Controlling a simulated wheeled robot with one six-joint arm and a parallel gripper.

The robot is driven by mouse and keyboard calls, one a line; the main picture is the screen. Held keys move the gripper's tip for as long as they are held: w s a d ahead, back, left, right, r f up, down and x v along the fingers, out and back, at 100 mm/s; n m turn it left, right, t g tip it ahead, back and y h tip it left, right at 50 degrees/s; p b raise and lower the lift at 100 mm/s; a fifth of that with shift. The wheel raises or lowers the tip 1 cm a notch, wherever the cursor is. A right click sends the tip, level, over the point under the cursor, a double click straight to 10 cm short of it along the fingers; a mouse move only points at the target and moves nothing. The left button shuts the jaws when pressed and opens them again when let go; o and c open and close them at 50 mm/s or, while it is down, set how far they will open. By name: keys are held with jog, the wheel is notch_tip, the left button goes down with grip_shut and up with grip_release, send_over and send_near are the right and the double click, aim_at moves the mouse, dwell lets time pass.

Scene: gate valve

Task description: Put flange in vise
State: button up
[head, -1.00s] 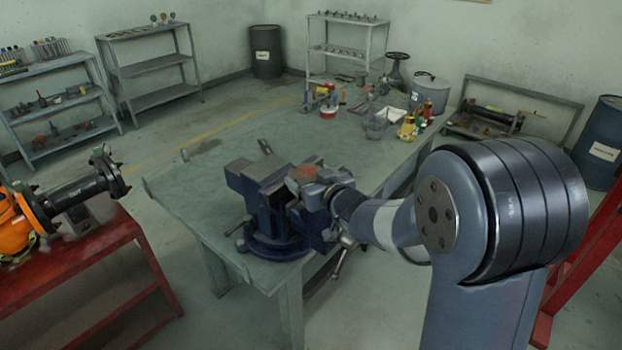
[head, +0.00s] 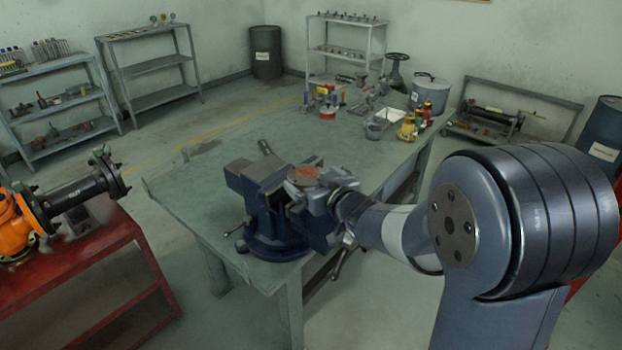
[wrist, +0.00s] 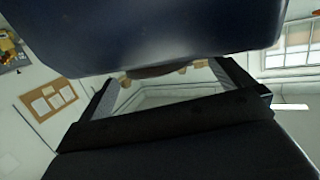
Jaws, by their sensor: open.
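The flange (head: 306,175) is a round piece with a rust-red top face and a grey rim. In the head view it sits at the top of the blue vise (head: 262,178), at the right side of its jaws. I cannot tell whether the jaws clamp it. My gripper (head: 325,194) is at the flange's right side, close against the vise, and is open. In the wrist view its two grey fingers (wrist: 168,88) stand apart, below a large dark blue body. The flange cannot be made out surely there, and contact is unclear.
The vise is mounted at the near corner of the green workbench (head: 205,210). A pot (head: 430,95), a clear container (head: 377,128) and bottles stand at the far end. The bench left of the vise is mostly clear. A red stand (head: 85,262) with an orange valve is at left.

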jog(key=v, duration=1)
